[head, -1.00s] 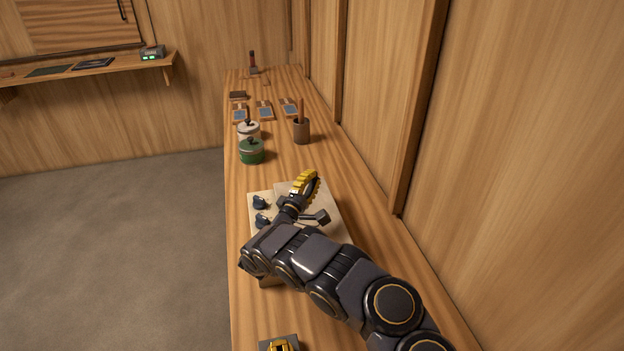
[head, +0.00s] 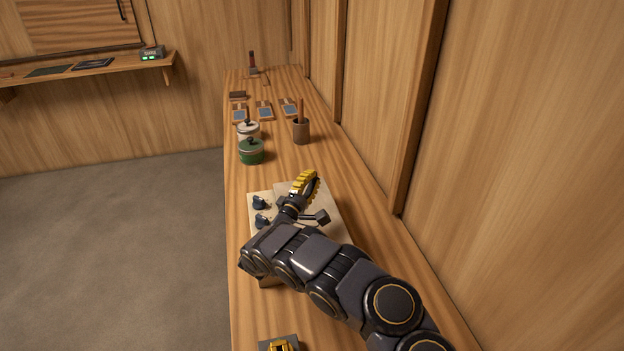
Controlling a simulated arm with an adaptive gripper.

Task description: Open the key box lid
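A pale, light-wood box (head: 261,197), which looks like the key box, sits on the long wooden bench under my arm. Two small dark fittings (head: 260,202) stand on its left part. A flat pale panel, likely its lid (head: 284,188), covers the right part and looks lowered. My gripper (head: 306,184) is over the far part of the box, at the end of my dark arm. A yellow ribbed, curved piece shows at its tip; whether it touches the panel is unclear. My arm hides much of the box's near side and the finger gap.
Beyond the box stand a green lidded pot (head: 251,152), a white pot (head: 249,131) and a brown cup (head: 301,131) with a stick. Several small framed pieces lie farther back. A yellow item (head: 281,346) sits at the near edge. A wooden wall (head: 380,100) bounds the right.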

